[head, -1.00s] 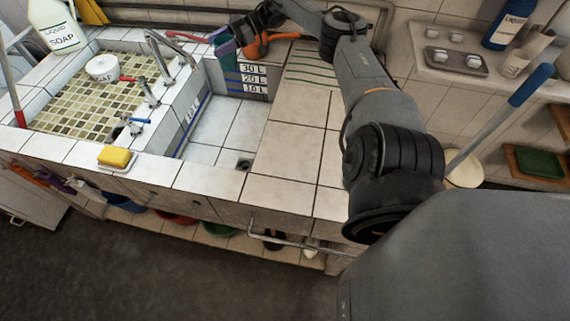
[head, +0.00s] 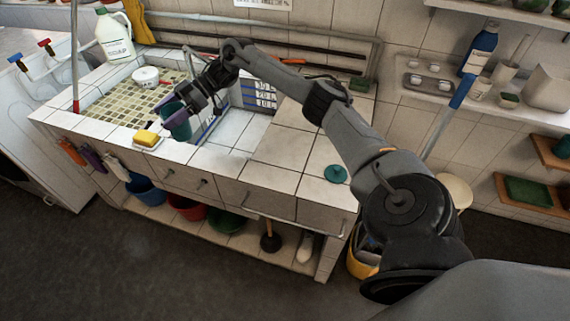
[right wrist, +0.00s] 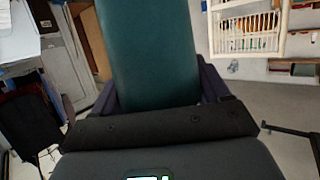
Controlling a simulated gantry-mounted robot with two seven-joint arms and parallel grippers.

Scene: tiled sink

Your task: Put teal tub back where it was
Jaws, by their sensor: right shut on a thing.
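The teal tub (head: 178,125) is held by my right gripper (head: 181,110), whose purple fingers are closed on it. In the head view it appears over the front of the sink, just right of the yellow sponge, and looks slightly tilted. I cannot tell how high it is above the tiles. In the right wrist view the tub (right wrist: 153,50) fills the upper middle between the fingers (right wrist: 155,95). My left gripper is not in view.
A yellow sponge (head: 146,137) lies on a dish at the sink's front edge. A tap (head: 187,62) and a white soap jug (head: 115,36) stand nearby. Blue (head: 146,189), red (head: 187,207) and green (head: 226,221) tubs stand below.

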